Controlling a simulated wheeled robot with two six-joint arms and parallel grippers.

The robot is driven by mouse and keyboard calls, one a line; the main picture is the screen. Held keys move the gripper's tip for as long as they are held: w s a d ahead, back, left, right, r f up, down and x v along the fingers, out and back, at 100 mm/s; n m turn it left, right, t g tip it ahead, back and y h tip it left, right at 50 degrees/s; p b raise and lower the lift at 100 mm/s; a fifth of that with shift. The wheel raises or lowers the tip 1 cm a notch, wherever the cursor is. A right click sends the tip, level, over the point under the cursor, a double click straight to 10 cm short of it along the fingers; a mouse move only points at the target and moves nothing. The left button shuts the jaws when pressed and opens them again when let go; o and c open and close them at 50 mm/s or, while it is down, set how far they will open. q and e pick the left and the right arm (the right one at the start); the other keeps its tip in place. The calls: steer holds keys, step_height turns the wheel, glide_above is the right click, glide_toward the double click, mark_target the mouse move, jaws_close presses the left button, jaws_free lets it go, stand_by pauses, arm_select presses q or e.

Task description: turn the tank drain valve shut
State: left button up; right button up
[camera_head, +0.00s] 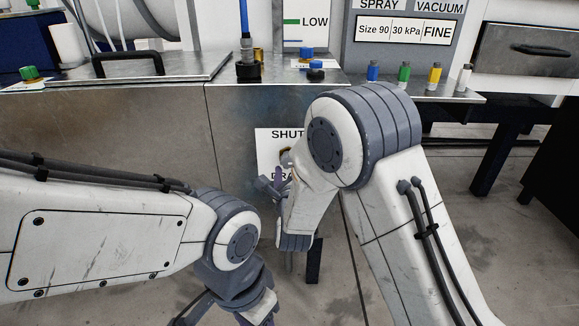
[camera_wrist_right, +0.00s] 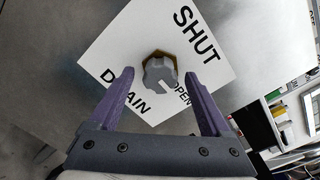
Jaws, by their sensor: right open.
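The drain valve (camera_wrist_right: 158,72) is a grey faceted knob on a brass-coloured base, in the middle of a white label (camera_wrist_right: 112,55) in the right wrist view. The label reads SHUT, OPEN and DRAIN. A pale mark on the knob points towards OPEN. My right gripper (camera_wrist_right: 163,73) is open, its purple fingers on either side of the knob in that view; I cannot tell whether they touch it. In the head view the right gripper (camera_head: 276,183) is in front of the label (camera_head: 266,150), and my wrist hides most of the valve. My left gripper (camera_head: 256,312) is cut off at the bottom edge.
The label is on the metal front of a tank (camera_head: 130,125). On top are a black handle (camera_head: 128,64) and a fitting with a blue hose (camera_head: 247,68). Several coloured bottles (camera_head: 404,75) stand on a shelf at the right. Open floor (camera_head: 480,240) shows at the right.

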jaws_close()
steer(key=shift+n, duration=0.3)
steer(key=n, duration=1.6)
steer(key=shift+a+r+n+h, duration=0.1)
steer(key=shift+n+h, duration=0.2)
steer(key=shift+n, duration=0.1)
steer(key=shift+g, duration=0.3)
stand_by(0.3)
